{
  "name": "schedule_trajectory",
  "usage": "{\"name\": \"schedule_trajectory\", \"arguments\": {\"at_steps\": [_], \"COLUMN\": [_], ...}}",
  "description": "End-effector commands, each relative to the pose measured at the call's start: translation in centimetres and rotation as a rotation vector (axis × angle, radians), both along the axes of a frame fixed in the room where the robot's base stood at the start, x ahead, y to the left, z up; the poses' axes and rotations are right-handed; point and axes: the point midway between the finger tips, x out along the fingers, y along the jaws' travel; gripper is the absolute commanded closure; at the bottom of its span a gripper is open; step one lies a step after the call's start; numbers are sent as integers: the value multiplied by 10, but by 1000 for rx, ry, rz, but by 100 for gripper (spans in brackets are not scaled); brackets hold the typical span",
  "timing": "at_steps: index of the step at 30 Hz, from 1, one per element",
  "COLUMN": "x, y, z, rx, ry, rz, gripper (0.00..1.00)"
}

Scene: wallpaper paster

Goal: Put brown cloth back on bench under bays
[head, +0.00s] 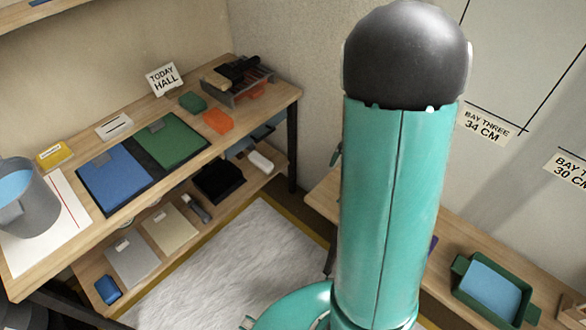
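The bench under the bays (545,262) is a wooden top along the right wall, below the bay labels. My teal arm hides its middle. I cannot pick out a brown cloth for sure in the head view. A beige flat piece (168,230) lies on the lower shelf of the left bench, but I cannot tell if it is cloth. My own arm fills the centre of the view, and my gripper is not in view.
A green tray (461,266) holding blue liquid stands on the right bench. The left bench (135,209) carries a grey bucket (36,213), blue and green pads and a rack (238,92). A pale fluffy rug (235,262) covers the floor between the benches.

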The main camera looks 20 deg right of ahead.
Motion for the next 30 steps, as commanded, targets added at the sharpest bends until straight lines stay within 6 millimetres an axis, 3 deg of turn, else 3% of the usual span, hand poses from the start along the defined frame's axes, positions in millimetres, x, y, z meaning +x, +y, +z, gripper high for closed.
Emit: {"name": "schedule_trajectory", "arguments": {"at_steps": [1, 8, 15, 22, 30], "x": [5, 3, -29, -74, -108], "y": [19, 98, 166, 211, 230], "z": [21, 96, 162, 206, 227], "rx": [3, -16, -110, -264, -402], "ry": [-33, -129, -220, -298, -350], "rz": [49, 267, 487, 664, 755], "gripper": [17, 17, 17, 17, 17]}}
